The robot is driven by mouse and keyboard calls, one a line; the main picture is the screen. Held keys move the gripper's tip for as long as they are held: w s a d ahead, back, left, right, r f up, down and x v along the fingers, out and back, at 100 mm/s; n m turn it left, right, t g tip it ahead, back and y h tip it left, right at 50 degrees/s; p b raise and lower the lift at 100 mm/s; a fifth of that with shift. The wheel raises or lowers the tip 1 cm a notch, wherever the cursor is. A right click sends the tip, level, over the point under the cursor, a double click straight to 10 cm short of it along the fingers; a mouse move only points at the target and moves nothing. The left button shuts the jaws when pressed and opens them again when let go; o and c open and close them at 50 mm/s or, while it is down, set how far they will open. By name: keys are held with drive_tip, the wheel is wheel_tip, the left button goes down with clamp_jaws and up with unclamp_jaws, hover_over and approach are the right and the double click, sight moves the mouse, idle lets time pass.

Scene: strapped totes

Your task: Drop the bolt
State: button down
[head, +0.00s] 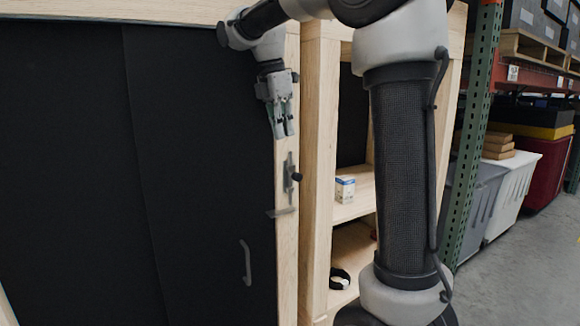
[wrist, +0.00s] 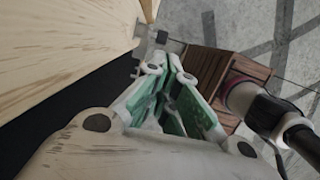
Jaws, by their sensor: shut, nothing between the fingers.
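The bolt (head: 289,178) is a grey metal slide with a dark knob. It is mounted upright on the pale wooden edge of a black-panelled door in the head view. A small grey metal piece (head: 281,212) sits just below it. My gripper (head: 286,134) points down, shut and empty, a little above the bolt and apart from it. In the wrist view my gripper (wrist: 180,88) shows its greenish finger pads close together. A grey metal part (wrist: 157,42) shows beyond the fingertips by the wood; I cannot tell if it is the bolt.
A grey pull handle (head: 246,262) is on the black door (head: 190,200) below. Wooden shelves to the right hold a small white-and-blue box (head: 345,190) and a dark round item (head: 339,279). Totes and a green rack post (head: 468,140) stand further right, beside open floor.

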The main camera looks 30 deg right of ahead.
approach(290, 177)
drive_tip(key=s+f, duration=0.2)
drive_tip(key=f, duration=0.1)
drive_tip(key=s+f, duration=0.1)
drive_tip(key=f, duration=0.1)
drive_tip(key=shift+s+f, duration=0.1)
drive_tip(key=shift+f, duration=0.05)
drive_tip(key=shift+f, duration=1.7)
wheel_tip(290, 177, up, 14)
drive_tip(key=a, duration=0.2)
drive_tip(key=shift+a, duration=0.35)
